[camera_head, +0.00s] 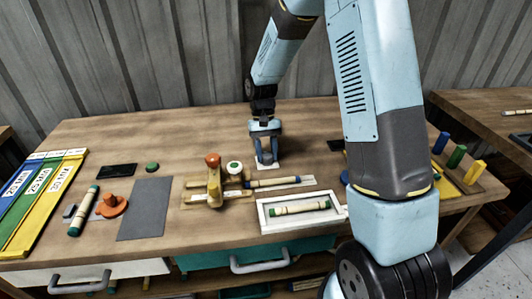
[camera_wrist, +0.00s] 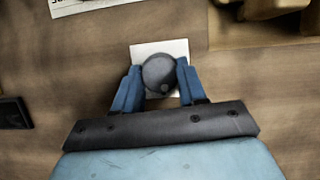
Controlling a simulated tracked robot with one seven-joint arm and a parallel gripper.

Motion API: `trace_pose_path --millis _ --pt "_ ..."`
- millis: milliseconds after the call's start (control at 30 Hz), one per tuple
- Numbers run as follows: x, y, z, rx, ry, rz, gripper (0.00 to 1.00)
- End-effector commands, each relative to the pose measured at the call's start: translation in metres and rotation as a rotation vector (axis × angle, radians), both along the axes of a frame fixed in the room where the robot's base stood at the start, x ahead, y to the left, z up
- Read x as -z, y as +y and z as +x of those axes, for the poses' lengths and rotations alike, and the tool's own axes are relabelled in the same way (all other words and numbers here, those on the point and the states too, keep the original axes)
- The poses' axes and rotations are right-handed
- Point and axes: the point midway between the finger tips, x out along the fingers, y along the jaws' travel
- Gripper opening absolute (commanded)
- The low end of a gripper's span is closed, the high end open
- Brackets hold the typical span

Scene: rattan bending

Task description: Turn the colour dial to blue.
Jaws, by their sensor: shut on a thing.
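A dark grey round knob, which looks like the colour dial (camera_wrist: 160,72), sits on a white square plate (camera_wrist: 145,48) in the wrist view. A small mark shows on its top near the lower edge. My gripper (camera_wrist: 160,80) is shut on it, with one blue finger against each side. In the head view my gripper (camera_head: 267,152) points down at the knob at the back middle of the table. The fingers hide part of the knob and plate there. No colour marks can be made out around the knob.
A wooden jig with an orange knob (camera_head: 212,160) stands left of my gripper. A white tray (camera_head: 265,222) holding a rattan piece (camera_head: 300,208) lies in front. Coloured pegs (camera_head: 456,156) stand at right. A grey mat (camera_head: 145,208) lies at left. The table's back is clear.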

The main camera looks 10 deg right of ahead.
Motion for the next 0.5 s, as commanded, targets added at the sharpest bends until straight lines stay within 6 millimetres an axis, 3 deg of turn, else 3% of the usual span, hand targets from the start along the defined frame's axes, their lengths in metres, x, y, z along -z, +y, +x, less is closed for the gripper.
trace_pose_path --millis 500 --pt "-0.0014 0.0034 0.0018 -0.471 -0.008 0.000 0.11"
